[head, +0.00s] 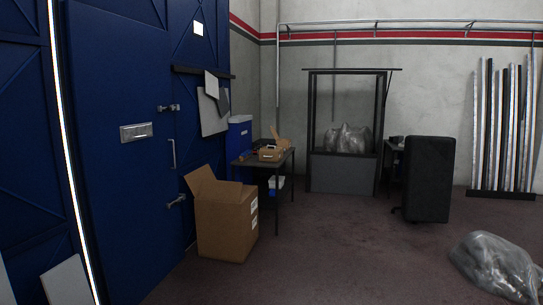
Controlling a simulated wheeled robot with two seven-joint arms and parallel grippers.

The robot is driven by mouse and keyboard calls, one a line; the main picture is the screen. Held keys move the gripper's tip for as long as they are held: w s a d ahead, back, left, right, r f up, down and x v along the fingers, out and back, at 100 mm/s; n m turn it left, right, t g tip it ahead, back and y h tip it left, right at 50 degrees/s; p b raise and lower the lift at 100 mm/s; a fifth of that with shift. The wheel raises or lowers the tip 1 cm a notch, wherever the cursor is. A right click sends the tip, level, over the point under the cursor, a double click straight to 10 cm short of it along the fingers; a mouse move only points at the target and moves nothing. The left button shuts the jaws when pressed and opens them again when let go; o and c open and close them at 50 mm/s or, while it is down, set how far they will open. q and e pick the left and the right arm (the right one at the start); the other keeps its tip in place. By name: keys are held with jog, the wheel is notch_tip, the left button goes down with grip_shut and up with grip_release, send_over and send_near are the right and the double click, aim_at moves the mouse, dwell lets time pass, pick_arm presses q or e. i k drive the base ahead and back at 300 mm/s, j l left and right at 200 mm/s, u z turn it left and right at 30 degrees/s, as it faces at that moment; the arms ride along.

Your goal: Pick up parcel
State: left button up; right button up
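A large open cardboard box (227,226) stands upright on the floor in front of the blue door, with its flaps raised. A smaller open cardboard box (270,153) sits on a dark table (285,160) behind it. I cannot tell which of these, if either, is the parcel. Neither of my grippers shows in the head view.
A blue door (120,180) fills the left side. A filled clear plastic bag (494,266) lies on the floor at lower right. The middle of the floor (340,250) is clear.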

aim_at(269, 154)
jog(key=i+l+z, duration=0.15)
jog(key=i+z, duration=0.15)
jog(key=i, duration=0.5)
jog(key=i+z, duration=0.1)
jog(key=i, duration=3.4)
jog(key=i+u, duration=0.1)
jog(key=i, duration=0.75)
jog(key=i+l, duration=0.2)
jog(key=i, duration=0.7)
jog(key=i+u, duration=0.25)
jog(key=i, duration=1.1)
jog(key=i+u, duration=0.45)
jog(key=i+l+u, duration=0.2)
jog(key=i+u, duration=0.25)
jog(key=k, duration=0.1)
